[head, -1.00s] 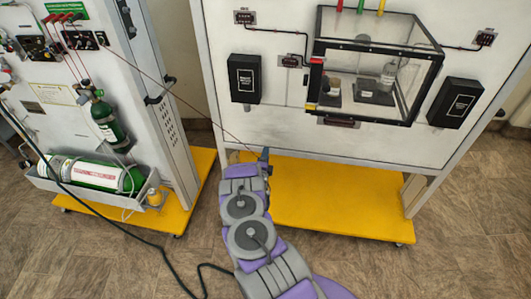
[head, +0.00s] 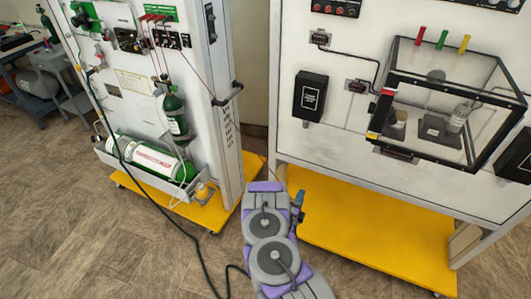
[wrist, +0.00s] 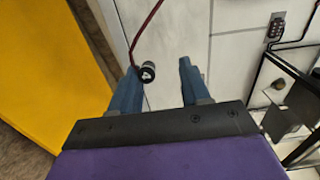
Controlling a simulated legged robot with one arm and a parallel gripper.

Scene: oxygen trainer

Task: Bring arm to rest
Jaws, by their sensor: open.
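My arm extends from the bottom of the head view with its joints folded low. My gripper (head: 298,203) is at its end, in front of the right panel's yellow base. In the wrist view my gripper (wrist: 158,75) shows two blue fingers spread apart. A small round black plug (wrist: 148,72) on a dark red cable (wrist: 148,25) appears beside the left fingertip. I cannot tell whether they touch. The fingers do not close around it.
The left white panel (head: 205,70) carries green cylinders (head: 175,112) and a black handle (head: 230,95). A clear box (head: 400,85) is on the right panel (head: 330,165). Yellow bases (head: 375,235) stick out below. A black hose (head: 185,225) crosses the floor. Open floor lies front left.

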